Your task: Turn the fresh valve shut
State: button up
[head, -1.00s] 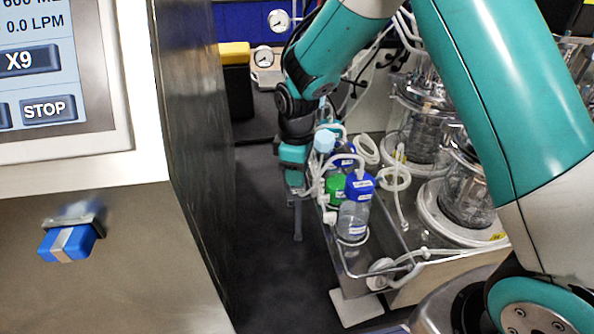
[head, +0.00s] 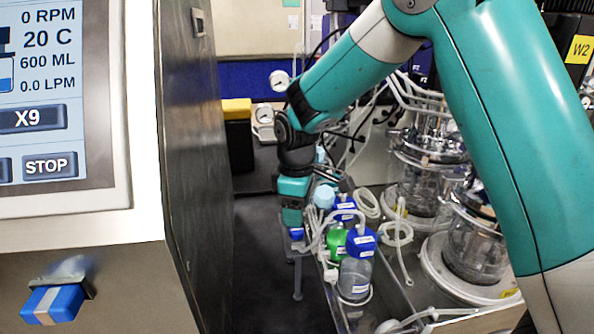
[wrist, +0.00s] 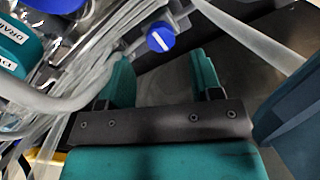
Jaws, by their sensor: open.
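A round blue valve knob (wrist: 160,37) with a white bar mark shows in the wrist view, just beyond my fingertips and roughly in line with the gap between them. I read no label on it. My gripper (wrist: 165,72) is open, with one teal finger on each side of the gap and nothing held. In the head view my gripper (head: 295,212) points down beside the bottle rack, with a small blue piece (head: 297,234) at its tip, likely the same knob. Whether the fingers touch the knob cannot be told.
Capped bottles, one green (head: 337,241) and one blue (head: 361,240), stand right of my gripper with loose clear tubing. A teal cap marked DRAIN (wrist: 20,38) is at upper left in the wrist view. Glass vessels (head: 472,245) stand further right. The control console (head: 90,250) is at left.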

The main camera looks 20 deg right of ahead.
aim_at(297, 230)
notch_tip(297, 230, up, 12)
jog(key=b, duration=0.1)
jog(key=shift+r+b, duration=0.25)
jog(key=shift+b, duration=0.1)
jog(key=shift+s, duration=0.1)
jog(key=s+a+f+m+y, duration=0.1)
jog(key=s+a+m+y, duration=0.1)
jog(key=s, duration=1.1)
jog(key=s+a+f+m+y, duration=0.2)
jog(key=s+a, duration=0.1)
jog(key=s, duration=1)
dwell(0.5)
